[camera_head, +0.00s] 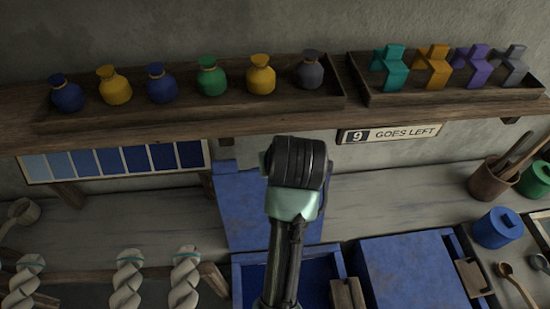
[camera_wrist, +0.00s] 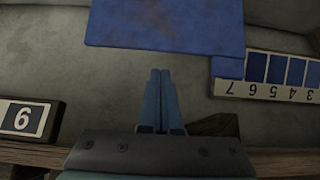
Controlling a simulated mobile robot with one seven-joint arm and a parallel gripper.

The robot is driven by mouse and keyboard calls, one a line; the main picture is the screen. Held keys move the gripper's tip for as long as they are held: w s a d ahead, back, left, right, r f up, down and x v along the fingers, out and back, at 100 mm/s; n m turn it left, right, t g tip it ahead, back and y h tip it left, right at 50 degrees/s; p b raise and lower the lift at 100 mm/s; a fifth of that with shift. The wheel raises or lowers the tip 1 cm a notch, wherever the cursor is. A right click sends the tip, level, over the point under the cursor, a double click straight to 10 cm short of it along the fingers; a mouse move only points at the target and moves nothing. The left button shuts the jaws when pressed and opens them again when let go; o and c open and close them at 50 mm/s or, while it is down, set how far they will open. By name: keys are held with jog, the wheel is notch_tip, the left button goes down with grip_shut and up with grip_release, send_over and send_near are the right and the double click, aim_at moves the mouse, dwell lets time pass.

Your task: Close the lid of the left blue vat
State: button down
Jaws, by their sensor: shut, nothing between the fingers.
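The left blue vat (camera_head: 318,272) stands open at the lower middle of the head view, its blue inside partly hidden by my arm. Its blue lid (camera_head: 240,208) is raised behind the opening, near the wall. In the wrist view the lid (camera_wrist: 165,22) is a blue panel across the top. My gripper (camera_wrist: 160,74) is shut and empty, its fingertips in the picture just short of the lid's edge. I cannot tell whether they touch it. In the head view my arm hides the fingers.
The right vat's blue lid (camera_head: 415,270) lies flat. A shelf (camera_head: 200,125) with pouches and folded cloths runs above, with a "9 GOES LEFT" sign (camera_head: 390,133) under it. A blue swatch strip (camera_head: 115,160) hangs left. Twisted skeins (camera_head: 128,280) are lower left; a blue pot (camera_head: 497,228) stands right.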

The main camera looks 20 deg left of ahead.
jog(key=p+x, duration=0.1)
jog(key=x, duration=1.2)
jog(key=shift+w+f, duration=0.2)
jog(key=shift+s, duration=0.1)
